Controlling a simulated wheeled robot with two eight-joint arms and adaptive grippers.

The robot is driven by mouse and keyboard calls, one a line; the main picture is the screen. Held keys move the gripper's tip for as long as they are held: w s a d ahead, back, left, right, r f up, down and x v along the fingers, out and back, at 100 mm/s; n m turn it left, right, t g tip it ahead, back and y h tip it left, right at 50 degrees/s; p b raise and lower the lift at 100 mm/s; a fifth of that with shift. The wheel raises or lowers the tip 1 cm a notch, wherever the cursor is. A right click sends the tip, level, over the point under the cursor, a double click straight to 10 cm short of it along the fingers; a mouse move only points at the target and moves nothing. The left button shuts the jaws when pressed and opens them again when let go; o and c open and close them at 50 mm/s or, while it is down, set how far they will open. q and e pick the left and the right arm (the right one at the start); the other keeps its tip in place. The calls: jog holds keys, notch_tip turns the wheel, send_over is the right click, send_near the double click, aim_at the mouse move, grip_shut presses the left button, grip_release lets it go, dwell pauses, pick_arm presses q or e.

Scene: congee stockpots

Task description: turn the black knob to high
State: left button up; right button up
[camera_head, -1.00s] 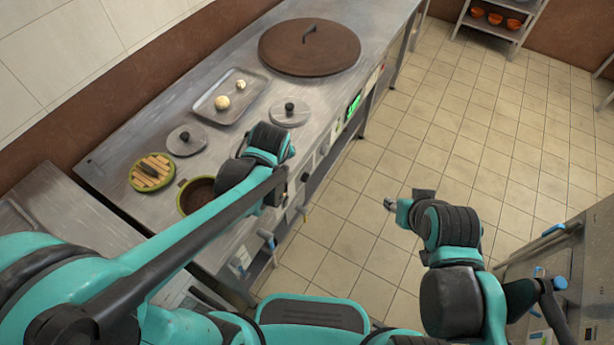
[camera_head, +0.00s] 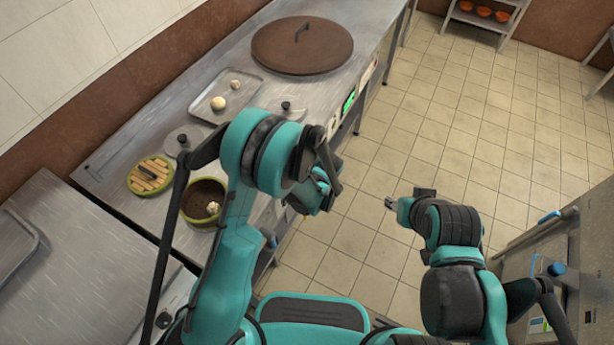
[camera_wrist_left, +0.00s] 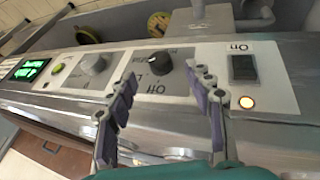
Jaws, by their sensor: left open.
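The black knob (camera_wrist_left: 160,62) is on the light front panel in the left wrist view, with an "Off" label printed beside it. Which way its pointer faces is too small to read. My left gripper (camera_wrist_left: 165,105) is open and empty, its two fingers apart on either side of the knob's position in the picture and seemingly short of it. In the head view my left arm hides the knob, and the left fingertips cannot be made out. My right gripper (camera_head: 402,202) hangs over the floor, far from the panel; its fingers are too small to judge.
The counter bears a large brown lid (camera_head: 302,55), a tray (camera_head: 207,106) and an open pot (camera_head: 190,216). The tiled floor is clear.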

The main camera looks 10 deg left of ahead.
pick_arm(q)
jog(key=b+x, duration=0.2)
jog(key=x, duration=0.4)
jog(key=c, duration=1.2)
